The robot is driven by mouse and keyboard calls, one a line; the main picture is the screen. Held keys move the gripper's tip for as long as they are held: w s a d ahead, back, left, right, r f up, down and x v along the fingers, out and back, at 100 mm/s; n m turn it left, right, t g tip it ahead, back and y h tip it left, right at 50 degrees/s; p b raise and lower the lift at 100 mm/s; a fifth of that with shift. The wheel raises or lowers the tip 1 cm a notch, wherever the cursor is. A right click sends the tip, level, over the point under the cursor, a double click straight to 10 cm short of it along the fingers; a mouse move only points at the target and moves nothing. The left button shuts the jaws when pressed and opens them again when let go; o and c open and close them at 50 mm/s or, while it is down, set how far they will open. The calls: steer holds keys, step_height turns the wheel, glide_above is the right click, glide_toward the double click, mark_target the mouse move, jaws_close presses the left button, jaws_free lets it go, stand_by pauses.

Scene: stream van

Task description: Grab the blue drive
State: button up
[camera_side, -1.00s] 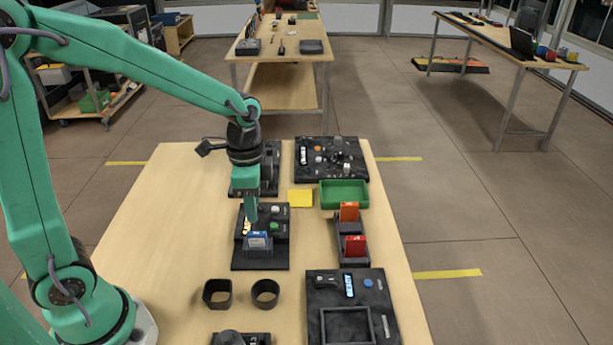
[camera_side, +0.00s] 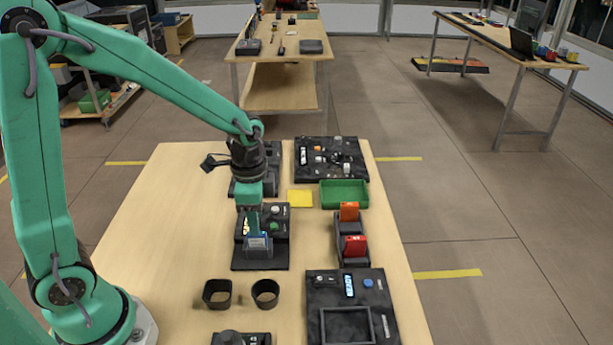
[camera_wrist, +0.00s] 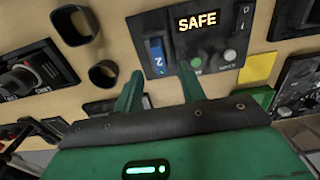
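The blue drive (camera_side: 258,242) stands upright in a slot of a black panel (camera_side: 260,264) on the wooden table. In the wrist view the blue drive (camera_wrist: 157,57) shows a white "2", and a lit "SAFE" display (camera_wrist: 198,20) is beside it. My gripper (camera_side: 253,227) is just above the drive and partly in front of it in the side view. In the wrist view my gripper (camera_wrist: 159,72) is open, with a green finger on each side of the drive's line. The drive appears between the fingertips or just beyond them; contact cannot be told.
A dark holder (camera_side: 341,260) with orange (camera_side: 349,211) and red (camera_side: 355,246) drives stands to the right. A green tray (camera_side: 344,194), a yellow pad (camera_side: 300,199) and two dark cups (camera_side: 217,294) (camera_side: 265,293) are nearby. The table's left side is clear.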

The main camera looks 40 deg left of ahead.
mark_target(258, 243)
steer(key=shift+s+f, duration=0.1)
steer(key=shift+f, duration=2.1)
steer(key=shift+c, duration=0.4)
jaws_close()
